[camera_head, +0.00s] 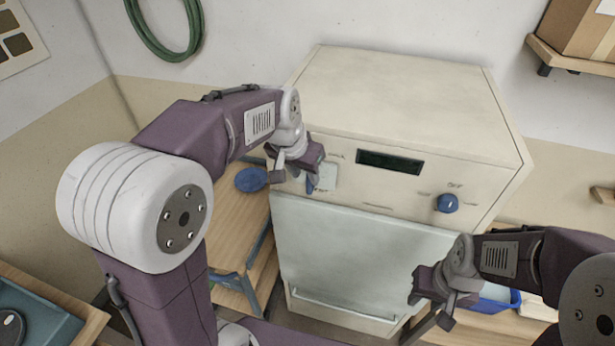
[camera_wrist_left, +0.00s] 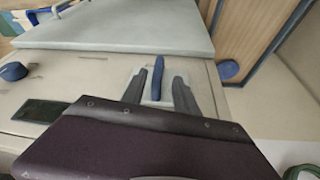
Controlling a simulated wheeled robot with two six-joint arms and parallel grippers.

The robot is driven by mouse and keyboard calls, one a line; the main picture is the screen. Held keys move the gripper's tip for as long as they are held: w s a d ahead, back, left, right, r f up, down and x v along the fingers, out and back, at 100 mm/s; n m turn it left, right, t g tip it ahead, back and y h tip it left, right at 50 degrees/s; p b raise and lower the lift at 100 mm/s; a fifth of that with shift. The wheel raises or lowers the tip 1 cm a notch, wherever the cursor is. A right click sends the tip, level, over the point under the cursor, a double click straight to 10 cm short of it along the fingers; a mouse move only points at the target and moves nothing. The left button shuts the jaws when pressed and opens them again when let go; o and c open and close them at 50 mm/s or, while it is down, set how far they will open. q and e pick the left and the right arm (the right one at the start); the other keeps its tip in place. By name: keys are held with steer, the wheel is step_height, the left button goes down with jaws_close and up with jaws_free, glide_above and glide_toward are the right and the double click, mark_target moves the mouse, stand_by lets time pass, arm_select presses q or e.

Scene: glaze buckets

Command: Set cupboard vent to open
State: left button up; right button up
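The cream cupboard (camera_head: 400,110) stands in the middle of the head view. Its front panel has a white plate (camera_head: 327,177) at the left, with a blue lever on it, mostly hidden there by my gripper. In the left wrist view the blue lever (camera_wrist_left: 158,75) stands upright in the picture on its plate. My left gripper (camera_head: 295,178) is at this plate. Its two dark fingers (camera_wrist_left: 158,92) are apart, one on each side of the lever, with small gaps. My right gripper (camera_head: 429,320) is open and empty, low in front of the cupboard's right side.
A dark display (camera_head: 390,161) and a blue knob (camera_head: 447,203) are on the same panel. The pale door (camera_head: 350,250) below is shut. A wooden table (camera_head: 232,223) with a blue round item (camera_head: 251,179) stands left. A blue container (camera_head: 495,300) is at lower right.

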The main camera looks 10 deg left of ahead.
arm_select(q)
steer(key=x, duration=0.3)
steer(key=shift+w+d+f+p, duration=0.15)
steer(key=shift+d+f+p, duration=0.15)
steer(key=shift+d, duration=0.05)
steer(key=shift+f, duration=0.15)
steer(key=shift+a, duration=0.15)
jaws_close()
steer(key=shift+w, duration=0.1)
stand_by(0.7)
